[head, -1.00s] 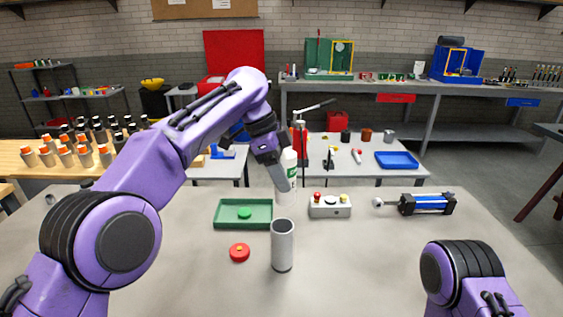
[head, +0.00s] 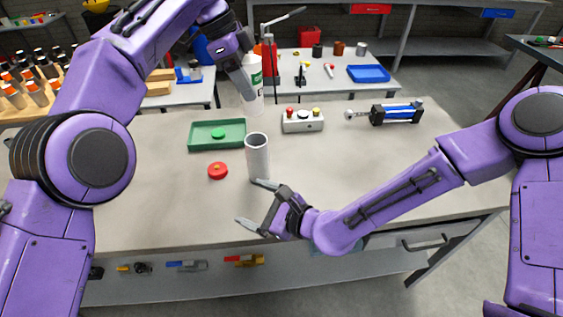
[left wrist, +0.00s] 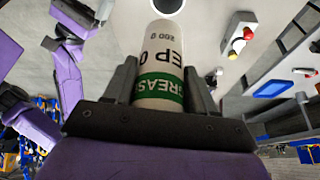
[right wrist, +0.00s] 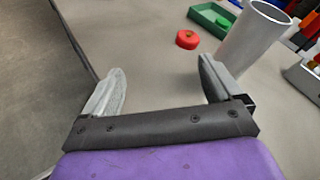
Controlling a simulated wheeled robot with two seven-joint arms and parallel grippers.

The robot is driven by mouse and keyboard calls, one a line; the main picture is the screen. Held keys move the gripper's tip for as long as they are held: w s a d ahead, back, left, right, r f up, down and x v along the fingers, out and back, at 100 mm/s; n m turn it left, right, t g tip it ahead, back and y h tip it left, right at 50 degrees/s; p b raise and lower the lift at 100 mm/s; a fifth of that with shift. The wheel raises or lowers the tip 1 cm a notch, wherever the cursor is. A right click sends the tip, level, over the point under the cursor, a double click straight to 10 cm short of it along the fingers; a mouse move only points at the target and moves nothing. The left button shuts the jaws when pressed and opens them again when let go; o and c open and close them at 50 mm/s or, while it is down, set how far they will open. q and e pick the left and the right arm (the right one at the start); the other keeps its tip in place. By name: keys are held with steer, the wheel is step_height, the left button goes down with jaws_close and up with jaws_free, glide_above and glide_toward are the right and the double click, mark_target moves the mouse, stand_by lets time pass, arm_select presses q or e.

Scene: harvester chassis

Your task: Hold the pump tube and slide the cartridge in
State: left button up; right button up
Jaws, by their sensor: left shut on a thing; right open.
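The pump tube (head: 258,160) is a light grey open cylinder standing upright on the bench. Its dark mouth shows at the top of the left wrist view (left wrist: 168,8), and its side shows in the right wrist view (right wrist: 250,38). My left gripper (head: 246,72) is shut on the white grease cartridge (head: 254,98) with a green band, also filling the middle of the left wrist view (left wrist: 160,72). The cartridge is held roughly upright, apart from the tube. My right gripper (head: 252,205) is open and empty, low in front of the tube, fingers pointing left, near the bench's front edge.
A red cap (head: 217,170) lies left of the tube. A green tray (head: 192,142) holding a small green part is behind it. A button box (head: 303,122) and a blue-black cylinder assembly (head: 397,113) sit at the back right. The bench between them and my right arm is clear.

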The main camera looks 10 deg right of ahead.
mark_target(250, 136)
arm_select(q)
steer(key=shift+w+d+f, duration=0.1)
steer(key=shift+w+d, duration=0.1)
steer(key=shift+d, duration=0.05)
steer(key=shift+s, duration=0.1)
arm_select(e)
steer(key=w+d+r+m+t+h, duration=0.1)
steer(key=w+d+r+m+t, duration=0.45)
steer(key=w+d+m, duration=0.2)
arm_select(q)
steer(key=shift+s+a, duration=0.1)
arm_select(e)
steer(key=shift+n, duration=0.25)
steer(key=x, duration=1.2)
steer(key=shift+a+f, duration=0.35)
steer(key=shift+f, duration=0.05)
steer(key=c, duration=1.5)
